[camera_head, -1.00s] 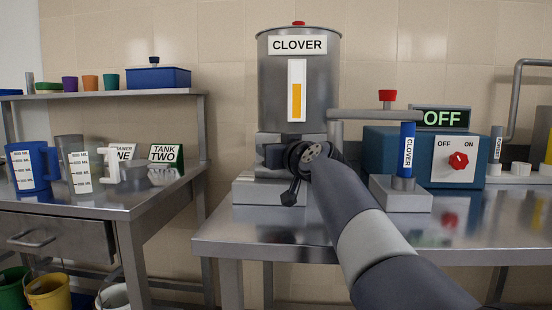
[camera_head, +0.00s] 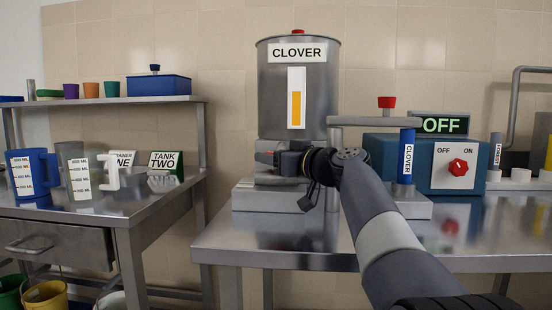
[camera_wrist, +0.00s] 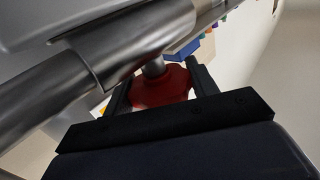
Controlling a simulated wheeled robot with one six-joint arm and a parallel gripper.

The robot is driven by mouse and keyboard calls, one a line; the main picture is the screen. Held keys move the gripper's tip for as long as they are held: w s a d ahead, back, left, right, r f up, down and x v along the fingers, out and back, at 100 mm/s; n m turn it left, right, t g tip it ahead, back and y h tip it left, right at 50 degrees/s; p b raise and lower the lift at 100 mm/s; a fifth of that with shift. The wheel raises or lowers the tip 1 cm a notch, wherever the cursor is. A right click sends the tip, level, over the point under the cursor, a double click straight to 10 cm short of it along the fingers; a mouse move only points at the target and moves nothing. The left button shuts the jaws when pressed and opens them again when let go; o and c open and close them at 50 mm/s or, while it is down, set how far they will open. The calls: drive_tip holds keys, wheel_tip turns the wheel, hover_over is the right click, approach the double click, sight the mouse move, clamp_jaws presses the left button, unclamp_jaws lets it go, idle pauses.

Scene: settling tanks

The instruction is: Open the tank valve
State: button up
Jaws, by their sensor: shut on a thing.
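The steel tank (camera_head: 299,95) labelled CLOVER stands on the steel table, with an orange level strip on its front. The valve is a red handle, which shows in the wrist view (camera_wrist: 160,88) on a short metal stem below a steel pipe (camera_wrist: 130,45). My gripper (camera_head: 268,156) is at the tank's lower front, and its jaws are shut on the red valve handle, one finger on each side. In the head view the handle is mostly hidden by my gripper, with only a little red showing.
A blue unit (camera_head: 385,150) with a red OFF/ON knob (camera_head: 458,168) and an OFF sign (camera_head: 441,124) stands right of the tank. A blue CLOVER cylinder (camera_head: 407,157) stands before it. The left table holds a blue jug (camera_head: 32,172) and a clear jug (camera_head: 80,172).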

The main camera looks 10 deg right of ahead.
drive_tip(key=shift+f, duration=0.1)
idle(0.3)
drive_tip(key=o, duration=1)
drive_tip(key=v, duration=1.1)
drive_tip(key=shift+p, duration=0.45)
drive_tip(key=shift+w, duration=0.1)
